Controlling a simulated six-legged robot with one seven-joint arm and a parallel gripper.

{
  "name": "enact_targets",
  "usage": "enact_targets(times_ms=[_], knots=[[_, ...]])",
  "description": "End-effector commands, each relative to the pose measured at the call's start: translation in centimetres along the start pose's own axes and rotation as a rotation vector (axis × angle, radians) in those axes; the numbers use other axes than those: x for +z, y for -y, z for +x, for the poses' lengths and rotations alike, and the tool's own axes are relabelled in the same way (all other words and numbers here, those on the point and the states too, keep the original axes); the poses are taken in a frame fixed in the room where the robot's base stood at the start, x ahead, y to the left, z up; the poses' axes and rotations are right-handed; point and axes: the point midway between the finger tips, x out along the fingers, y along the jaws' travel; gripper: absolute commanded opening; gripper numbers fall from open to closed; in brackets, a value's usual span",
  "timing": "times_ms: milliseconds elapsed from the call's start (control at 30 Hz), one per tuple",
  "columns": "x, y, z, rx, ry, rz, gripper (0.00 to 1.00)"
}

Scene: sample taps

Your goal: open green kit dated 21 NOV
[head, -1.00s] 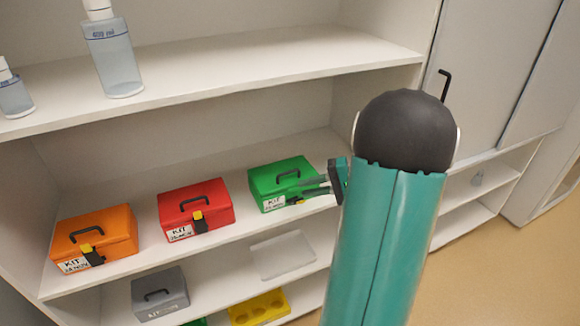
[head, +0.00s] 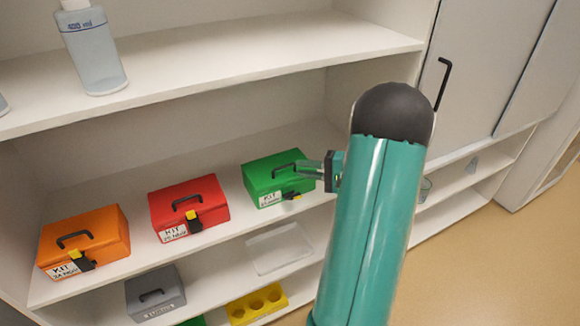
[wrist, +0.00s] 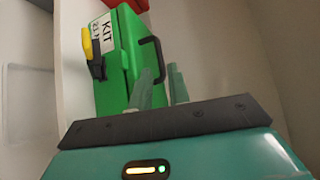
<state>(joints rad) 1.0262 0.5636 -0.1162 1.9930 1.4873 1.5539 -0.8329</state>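The green kit (head: 270,183) stands on the middle shelf, right of the red kit, with its lid down. Its label reads KIT; the date is too small to read surely. It also shows in the wrist view (wrist: 112,85), with a dark handle (wrist: 157,52) on the lid and a yellow and black latch (wrist: 88,45) at the label side. My gripper (head: 305,169) is at the right end of the kit, by the handle. In the wrist view its two fingertips (wrist: 160,72) are a little apart, with the handle's near end appearing between them. Contact cannot be told.
A red kit (head: 203,207) and an orange kit (head: 103,240) stand left on the same shelf. A grey box (head: 155,295), clear tray (head: 280,250) and yellow holder (head: 258,303) are below. The upper shelf (head: 230,65) overhangs; a cabinet (head: 487,70) is at right.

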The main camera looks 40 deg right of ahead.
Motion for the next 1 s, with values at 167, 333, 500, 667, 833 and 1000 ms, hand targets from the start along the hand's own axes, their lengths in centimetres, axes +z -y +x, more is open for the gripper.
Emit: enact_targets(times_ms=[167,333,500,667,833,1000], knots=[[-0.1,0.0,3.2,0.0,0.003,0.0,0.18],[-0.2,0.1,4.8,0.0,0.001,-0.001,0.18],[-0.3,0.1,5.1,0.0,0.0,-0.001,0.18],[-0.2,0.1,5.0,0.0,0.0,-0.001,0.12],[-0.2,0.1,5.0,0.0,0.0,-0.001,0.0],[-0.2,0.1,5.0,0.002,0.0,0.0,0.0]])
